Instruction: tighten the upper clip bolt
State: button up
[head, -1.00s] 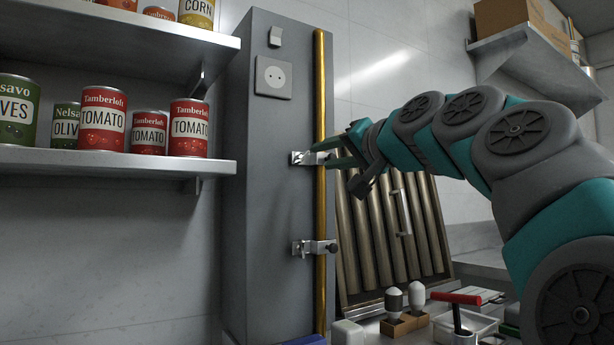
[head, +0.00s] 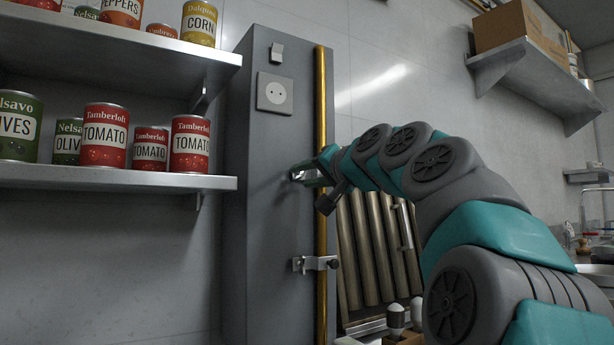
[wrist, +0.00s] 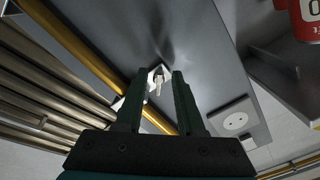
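The upper clip (head: 297,175) is a small bright metal bracket on the grey column, at the gold pipe (head: 321,110). In the head view my gripper (head: 318,172) reaches across the pipe from the right and covers most of this clip. In the wrist view my gripper (wrist: 160,75) is open, its two dark green fingers apart. A pale metal part of the upper clip (wrist: 157,78) shows between the fingertips; I cannot tell whether they touch it. Another bright piece shows beside the left finger, by the pipe. The upper clip's bolt is not clearly visible.
A lower clip (head: 312,264) with a dark bolt head holds the same pipe. A socket (head: 275,93) and a switch (head: 277,53) sit higher on the grey column (head: 265,220). Shelves with cans (head: 105,137) stand left. Metal tubes (head: 375,245) lean behind my arm.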

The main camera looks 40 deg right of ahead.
grip_shut()
dwell(0.5)
jog(key=shift+r+m+p, duration=0.15)
jog(key=shift+m+p, duration=0.15)
jog(key=shift+p, duration=0.35)
jog(key=shift+m+p, duration=1.5)
jog(key=shift+p, duration=0.55)
grip_release()
